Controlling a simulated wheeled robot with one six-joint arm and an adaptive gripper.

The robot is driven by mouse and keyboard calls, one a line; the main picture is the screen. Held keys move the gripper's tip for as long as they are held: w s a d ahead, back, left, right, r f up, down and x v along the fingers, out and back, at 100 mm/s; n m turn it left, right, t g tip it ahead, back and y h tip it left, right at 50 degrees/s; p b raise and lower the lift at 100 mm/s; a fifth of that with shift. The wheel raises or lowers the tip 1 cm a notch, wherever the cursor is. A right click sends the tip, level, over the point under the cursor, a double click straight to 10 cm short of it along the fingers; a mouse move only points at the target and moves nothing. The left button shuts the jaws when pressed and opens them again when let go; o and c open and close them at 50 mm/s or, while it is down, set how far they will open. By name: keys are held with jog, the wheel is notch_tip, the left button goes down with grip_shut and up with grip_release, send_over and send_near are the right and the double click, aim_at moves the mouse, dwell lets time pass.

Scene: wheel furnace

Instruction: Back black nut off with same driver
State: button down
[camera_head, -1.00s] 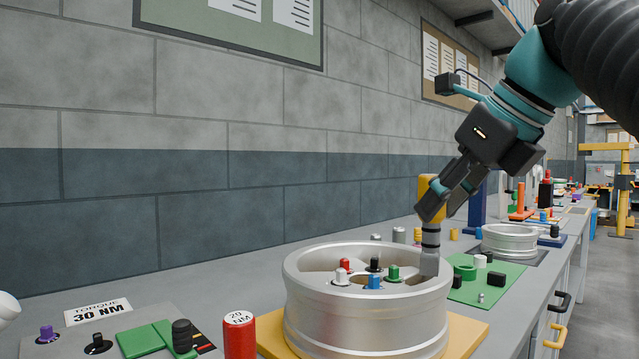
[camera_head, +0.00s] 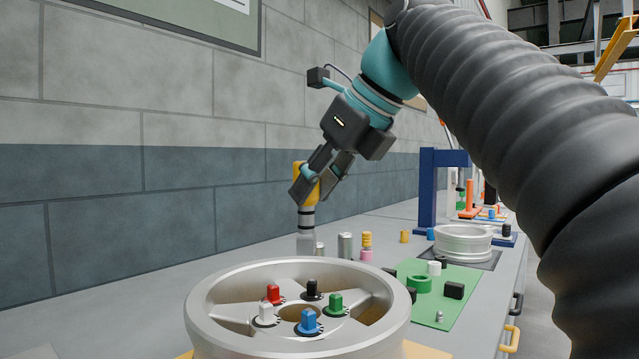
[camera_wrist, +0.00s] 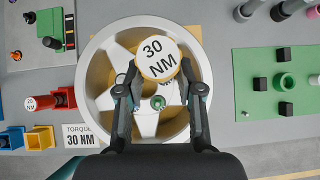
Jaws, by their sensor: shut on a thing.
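My gripper (camera_head: 318,190) is shut on the yellow driver (camera_head: 301,178), which has a grey socket pointing down. Its white "30 NM" cap (camera_wrist: 160,57) faces the wrist camera. The silver wheel (camera_head: 208,300) lies flat in front. The black nut (camera_head: 312,290) stands at the back of its hub, apart from the socket, which appears above and behind it near the far rim. Red (camera_head: 273,293), white (camera_head: 265,315), blue (camera_head: 308,322) and green (camera_head: 335,305) nuts stand around it. In the wrist view the driver hides the black nut.
A green mat (camera_head: 448,312) with small parts lies right of the wheel. A second wheel (camera_head: 463,243) and a blue stand (camera_head: 427,200) are farther back. The wall rises behind the bench. A red 20 NM driver (camera_wrist: 62,98) and a torque card (camera_wrist: 80,135) show in the wrist view.

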jog(key=shift+d+f, duration=0.1)
jog(key=shift+d, duration=0.3)
notch_tip(320, 180, down, 3)
jog(key=shift+r+b, duration=0.1)
jog(key=shift+b, duration=0.65)
jog(key=shift+p, duration=0.65)
dwell(0.5)
jog(key=shift+f+b, duration=0.8)
jog(key=shift+f, duration=0.65)
dwell(0.7)
jog(key=c, duration=0.7)
grip_release()
jog(key=shift+o, duration=0.2)
send_near(314, 238)
jog(key=shift+v, duration=1.95)
